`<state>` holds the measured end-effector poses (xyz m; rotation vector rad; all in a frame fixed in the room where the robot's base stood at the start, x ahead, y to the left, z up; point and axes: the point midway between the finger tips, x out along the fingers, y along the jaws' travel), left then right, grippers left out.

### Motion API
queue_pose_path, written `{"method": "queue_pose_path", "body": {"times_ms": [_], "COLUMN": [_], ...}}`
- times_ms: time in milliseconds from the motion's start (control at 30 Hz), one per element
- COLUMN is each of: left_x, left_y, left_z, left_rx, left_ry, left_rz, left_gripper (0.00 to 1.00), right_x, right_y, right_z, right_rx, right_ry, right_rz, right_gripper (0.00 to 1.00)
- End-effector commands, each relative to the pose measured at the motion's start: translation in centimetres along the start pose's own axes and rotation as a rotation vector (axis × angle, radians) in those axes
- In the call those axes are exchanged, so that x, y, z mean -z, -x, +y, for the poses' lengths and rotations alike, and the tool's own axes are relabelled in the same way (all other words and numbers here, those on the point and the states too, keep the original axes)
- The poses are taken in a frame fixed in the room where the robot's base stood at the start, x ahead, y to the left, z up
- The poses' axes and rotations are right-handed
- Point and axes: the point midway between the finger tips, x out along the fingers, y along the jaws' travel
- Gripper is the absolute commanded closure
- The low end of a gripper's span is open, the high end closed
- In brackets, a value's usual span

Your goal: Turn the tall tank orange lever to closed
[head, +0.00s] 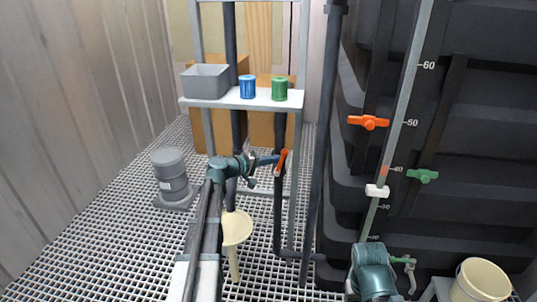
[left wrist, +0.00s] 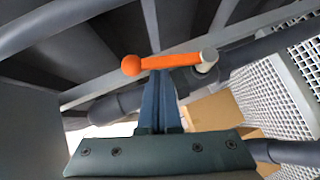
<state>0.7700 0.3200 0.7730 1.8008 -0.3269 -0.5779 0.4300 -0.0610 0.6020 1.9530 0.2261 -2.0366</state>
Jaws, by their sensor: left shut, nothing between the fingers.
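An orange lever (head: 282,162) sits on the dark upright pipe below the white shelf. In the head view it stands steep, slightly tilted. In the left wrist view, the lever (left wrist: 172,62) lies nearly level across the picture, with a ball end at left and a pale pivot at right. My left gripper (head: 276,160) is shut and empty, its blue fingertips at the lever, between ball and pivot. The fingertips (left wrist: 160,74) overlap the lever's lower edge; I cannot tell whether they touch. Another orange handle (head: 368,122) is on the black tank (head: 475,125). My right gripper is not seen.
The shelf (head: 235,101) holds a grey bin (head: 206,79), a blue can (head: 247,87) and a green can (head: 280,89). A cream funnel (head: 236,228) stands below my left arm. A green handle (head: 423,176) is on the tank. Open grating lies at left.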

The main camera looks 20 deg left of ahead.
Motion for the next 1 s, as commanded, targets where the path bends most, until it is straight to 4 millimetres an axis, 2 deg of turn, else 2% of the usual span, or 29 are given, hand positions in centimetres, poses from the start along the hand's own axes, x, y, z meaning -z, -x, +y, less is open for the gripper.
{"method": "queue_pose_path", "body": {"times_ms": [33, 100, 400, 700, 1000], "left_x": [-0.2, -0.6, -2.1, -3.7, -5.1], "left_y": [-0.1, -0.4, -1.9, -3.6, -5.1], "left_z": [1.1, 1.3, 1.6, 1.3, 0.4], "left_rx": [0.03, 0.078, 0.279, 0.479, 0.67], "left_ry": [-0.032, -0.081, -0.283, -0.485, -0.676], "left_rz": [-0.002, -0.004, -0.003, -0.002, -0.001], "left_gripper": [1.0, 1.0, 1.0, 1.0, 1.0], "right_x": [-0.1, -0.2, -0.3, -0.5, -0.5], "right_y": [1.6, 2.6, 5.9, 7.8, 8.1], "right_z": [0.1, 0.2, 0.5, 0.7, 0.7], "right_rx": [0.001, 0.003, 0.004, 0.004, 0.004], "right_ry": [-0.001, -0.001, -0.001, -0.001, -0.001], "right_rz": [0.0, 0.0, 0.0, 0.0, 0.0], "right_gripper": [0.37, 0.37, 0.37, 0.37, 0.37]}}
